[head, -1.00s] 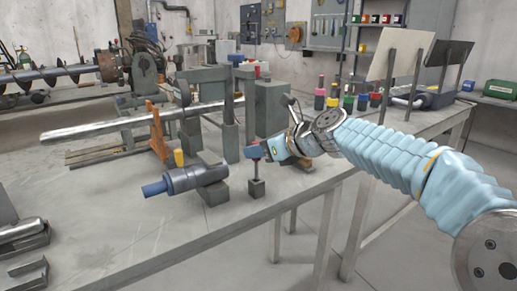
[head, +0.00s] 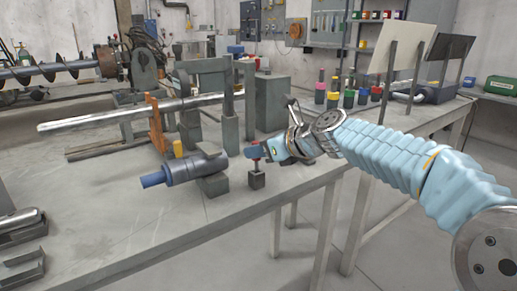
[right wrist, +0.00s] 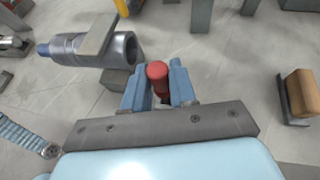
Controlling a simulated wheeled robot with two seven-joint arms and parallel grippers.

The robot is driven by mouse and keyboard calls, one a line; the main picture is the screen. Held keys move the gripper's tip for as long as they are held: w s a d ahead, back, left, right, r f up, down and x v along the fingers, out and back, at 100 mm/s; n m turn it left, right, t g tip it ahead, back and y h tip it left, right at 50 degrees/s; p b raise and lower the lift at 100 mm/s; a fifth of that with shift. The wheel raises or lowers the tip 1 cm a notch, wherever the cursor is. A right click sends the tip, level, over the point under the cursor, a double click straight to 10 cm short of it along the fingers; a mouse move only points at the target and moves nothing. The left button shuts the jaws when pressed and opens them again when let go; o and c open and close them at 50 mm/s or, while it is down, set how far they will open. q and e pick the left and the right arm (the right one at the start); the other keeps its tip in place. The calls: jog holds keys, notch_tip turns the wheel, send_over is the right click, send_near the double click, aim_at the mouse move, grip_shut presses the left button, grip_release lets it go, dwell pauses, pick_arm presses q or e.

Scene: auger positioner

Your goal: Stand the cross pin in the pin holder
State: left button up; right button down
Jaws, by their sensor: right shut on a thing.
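The cross pin has a red top (right wrist: 157,72). My right gripper (head: 254,152) is shut on it near the top and holds it upright. A short grey length of the pin (head: 256,166) shows below the fingers in the head view. The pin holder (head: 256,180), a small dark block on the table, stands directly below the gripper in that view. The pin's lower end meets the block's top there; I cannot tell how deep it sits. In the right wrist view the fingers (right wrist: 157,88) flank the red top, and the holder is hidden. My left gripper is out of view.
A grey cylinder with a blue end (head: 182,171) lies on a block just left of the holder. Metal brackets (head: 22,270) lie front left. The table's front edge is close.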

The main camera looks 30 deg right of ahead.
jog(key=shift+f+b, duration=0.45)
jog(key=shift+f, duration=0.25)
jog(key=c, duration=0.8)
grip_release()
jog(key=p+v, duration=0.1)
jog(key=v, duration=1.3)
jog(key=shift+f, duration=0.1)
